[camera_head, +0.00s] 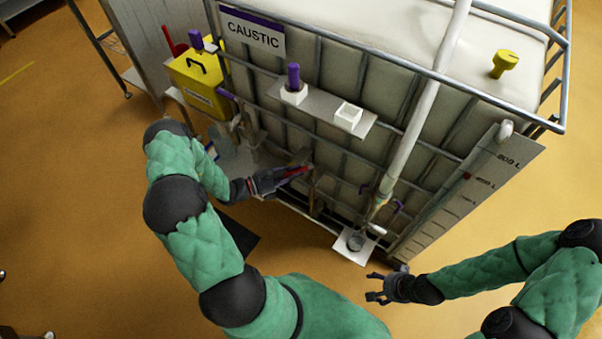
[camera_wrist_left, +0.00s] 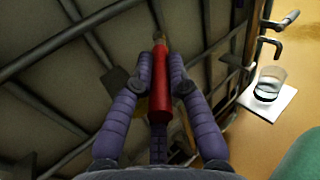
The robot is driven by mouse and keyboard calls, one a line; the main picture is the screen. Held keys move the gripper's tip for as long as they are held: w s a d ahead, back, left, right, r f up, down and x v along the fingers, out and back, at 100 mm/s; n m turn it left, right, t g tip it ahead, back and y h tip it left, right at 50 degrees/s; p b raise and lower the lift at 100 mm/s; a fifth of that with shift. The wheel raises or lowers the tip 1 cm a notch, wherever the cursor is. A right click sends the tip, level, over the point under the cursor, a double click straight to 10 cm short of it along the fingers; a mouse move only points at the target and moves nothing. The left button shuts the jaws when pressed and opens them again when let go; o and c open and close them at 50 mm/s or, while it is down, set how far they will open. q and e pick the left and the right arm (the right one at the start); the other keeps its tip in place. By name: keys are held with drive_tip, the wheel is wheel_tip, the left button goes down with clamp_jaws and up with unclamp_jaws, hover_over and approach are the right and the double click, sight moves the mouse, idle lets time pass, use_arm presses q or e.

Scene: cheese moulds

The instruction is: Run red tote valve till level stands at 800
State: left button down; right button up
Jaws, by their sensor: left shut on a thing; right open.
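A large pale tote (camera_head: 390,55) in a metal cage carries a CAUSTIC sign (camera_head: 252,33). My left gripper (camera_head: 283,177) is shut on a red valve handle (camera_head: 298,170) low on the tote's front. In the left wrist view my left gripper's two fingers (camera_wrist_left: 160,70) press on both sides of the red handle (camera_wrist_left: 159,95); the valve body behind it is mostly hidden. A level board (camera_head: 465,195) with litre marks stands at the tote's right; its upper mark looks like 800 L. A small red marker (camera_head: 467,176) shows near its left edge. My right gripper (camera_head: 376,288) is open and empty.
A clear cup (camera_head: 355,242) stands on a white plate (camera_head: 349,253) below a pipe; the cup also shows in the left wrist view (camera_wrist_left: 268,84). A shelf (camera_head: 320,108) holds a purple-topped item and white box. A yellow container (camera_head: 199,82) stands left. The floor in front is largely clear.

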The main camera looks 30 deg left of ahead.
use_arm(q)
drive_tip(key=shift+w+a+h, duration=0.1)
drive_tip(key=shift+a+h, duration=0.05)
drive_tip(key=shift+h, duration=0.15)
drive_tip(key=c, duration=1.2)
unclamp_jaws()
drive_tip(key=v, duration=1.2)
drive_tip(key=shift+r, duration=0.15)
